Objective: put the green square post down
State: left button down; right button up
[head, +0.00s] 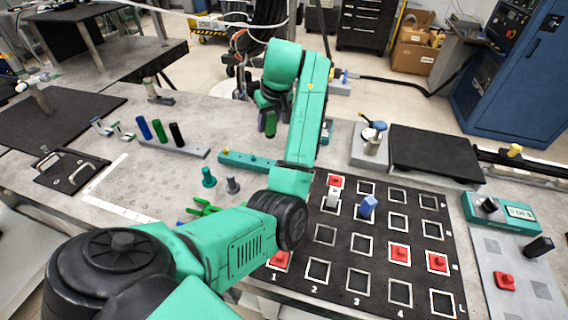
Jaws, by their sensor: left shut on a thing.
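My left gripper (267,118) hangs in the air above the back of the table, its dark fingers pointing down. It is shut on a dark green post (262,123), which is small and partly hidden by the fingers. Beneath it lies a teal bar (250,162) with small knobs. My right gripper is out of view.
A black grid board (325,255) bears several red pieces (399,253), a blue post (368,207) and a grey post (332,197). A teal peg (208,178), a grey peg (232,185) and a green forked piece (203,208) stand nearer. My left arm hides part of the board.

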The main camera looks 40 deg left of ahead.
pick_arm(q)
jog(key=shift+a+f, duration=0.15)
jog(key=shift+f, duration=0.1)
jog(key=f+p, duration=0.1)
jog(key=f, duration=0.5)
jog(key=d+f, duration=0.1)
jog(key=f, duration=0.5)
jog(key=f+p, duration=0.1)
jog(key=f, duration=0.5)
jog(key=shift+w+d+f+p, duration=0.25)
jog(key=shift+p, duration=0.1)
jog(key=shift+a+f, duration=0.1)
jog(key=shift+f, duration=0.25)
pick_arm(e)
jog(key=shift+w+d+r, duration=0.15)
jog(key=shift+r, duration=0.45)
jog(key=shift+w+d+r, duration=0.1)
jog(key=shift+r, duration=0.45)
pick_arm(q)
jog(key=c, duration=0.7)
grip_release()
jog(key=shift+o, duration=0.7)
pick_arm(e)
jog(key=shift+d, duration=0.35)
